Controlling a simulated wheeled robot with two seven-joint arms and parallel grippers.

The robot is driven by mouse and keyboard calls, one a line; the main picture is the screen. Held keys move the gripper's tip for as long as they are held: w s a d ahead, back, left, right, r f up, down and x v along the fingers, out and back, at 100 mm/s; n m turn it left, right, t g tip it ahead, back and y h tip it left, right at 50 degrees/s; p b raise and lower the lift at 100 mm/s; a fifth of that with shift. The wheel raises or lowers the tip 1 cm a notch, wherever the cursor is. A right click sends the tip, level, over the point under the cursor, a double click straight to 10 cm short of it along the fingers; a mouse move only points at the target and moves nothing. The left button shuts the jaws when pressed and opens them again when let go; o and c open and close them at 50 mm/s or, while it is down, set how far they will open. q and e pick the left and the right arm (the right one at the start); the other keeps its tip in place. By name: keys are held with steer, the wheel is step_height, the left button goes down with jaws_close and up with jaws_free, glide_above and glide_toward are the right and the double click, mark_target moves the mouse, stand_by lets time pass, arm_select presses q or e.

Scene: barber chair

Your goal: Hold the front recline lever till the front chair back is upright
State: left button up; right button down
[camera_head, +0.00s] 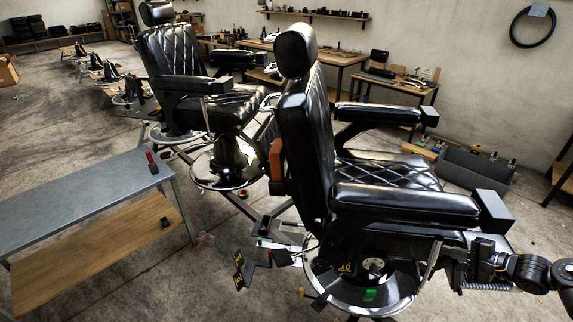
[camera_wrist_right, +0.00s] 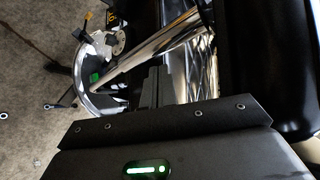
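The front chair is the nearer black barber chair. Its quilted back (camera_head: 305,140) stands close to upright, leaning slightly left, with the headrest (camera_head: 296,50) on top. A chrome recline lever (camera_head: 432,258) stands tilted below the near armrest (camera_head: 400,204). My right gripper (camera_head: 462,265) reaches in from the right, just beside the lever. In the right wrist view the shiny lever (camera_wrist_right: 150,52) crosses diagonally at the fingertips (camera_wrist_right: 155,75). The fingers look close together, but whether they grip the lever is unclear. My left gripper is not in view.
A second black barber chair (camera_head: 185,85) stands behind to the left. A grey-topped bench (camera_head: 80,195) is at the left. A dark bin (camera_head: 475,170) and workbenches (camera_head: 400,85) line the wall. Black parts with yellow marks (camera_head: 240,270) show beside the front chair's base.

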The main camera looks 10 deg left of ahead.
steer(key=shift+a+f+p, duration=0.15)
steer(key=shift+a+p, duration=0.3)
steer(key=shift+a, duration=0.4)
steer(key=shift+a+f, duration=0.25)
steer(key=shift+a, duration=0.55)
steer(key=d, duration=0.3)
steer(key=shift+d+r, duration=0.1)
steer(key=shift+r, duration=0.3)
steer(key=shift+d+f, duration=0.1)
steer(key=shift+d, duration=0.05)
stand_by(0.9)
